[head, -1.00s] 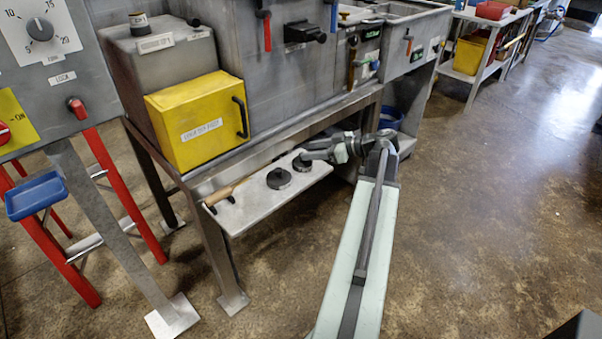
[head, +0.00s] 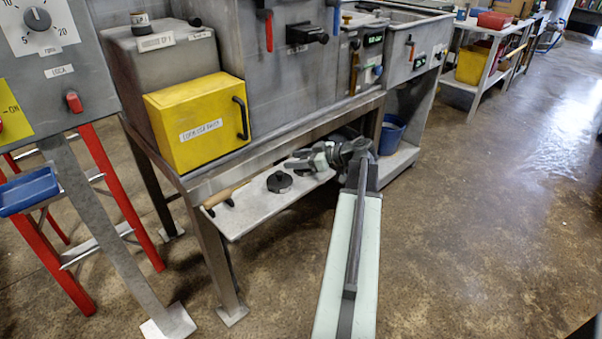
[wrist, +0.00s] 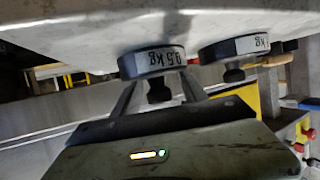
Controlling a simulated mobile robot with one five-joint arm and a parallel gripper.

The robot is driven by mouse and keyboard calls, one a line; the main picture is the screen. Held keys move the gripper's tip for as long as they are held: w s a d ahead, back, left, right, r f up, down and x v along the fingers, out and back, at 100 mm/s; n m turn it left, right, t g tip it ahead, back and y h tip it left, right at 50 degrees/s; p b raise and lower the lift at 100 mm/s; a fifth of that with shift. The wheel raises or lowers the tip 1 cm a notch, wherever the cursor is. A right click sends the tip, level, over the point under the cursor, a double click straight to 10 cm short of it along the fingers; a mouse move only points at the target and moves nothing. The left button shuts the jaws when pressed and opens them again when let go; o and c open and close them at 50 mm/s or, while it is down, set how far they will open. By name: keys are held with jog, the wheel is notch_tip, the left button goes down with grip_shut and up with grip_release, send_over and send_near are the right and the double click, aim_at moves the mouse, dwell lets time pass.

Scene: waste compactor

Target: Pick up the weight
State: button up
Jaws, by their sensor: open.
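Two dark round weights with knobs stand on the low shelf (head: 245,213). One weight (head: 279,182) shows clearly in the head view, left of my gripper (head: 296,162). The other is hidden behind my gripper there. The wrist picture is upside down. It shows the nearer weight (wrist: 150,62), labelled 0.5 kg, with its knob between the fingers of my open gripper (wrist: 158,92). The second weight (wrist: 234,48), with a partly readable kg label, stands beside it. No grip on the knob is visible.
A wooden-handled tool (head: 226,195) lies at the shelf's left end. Above are a yellow box (head: 197,120) and the grey machine (head: 290,70). A blue bucket (head: 391,134) stands to the right. The floor (head: 470,220) on the right is clear.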

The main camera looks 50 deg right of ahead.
grip_shut()
dwell(1.4)
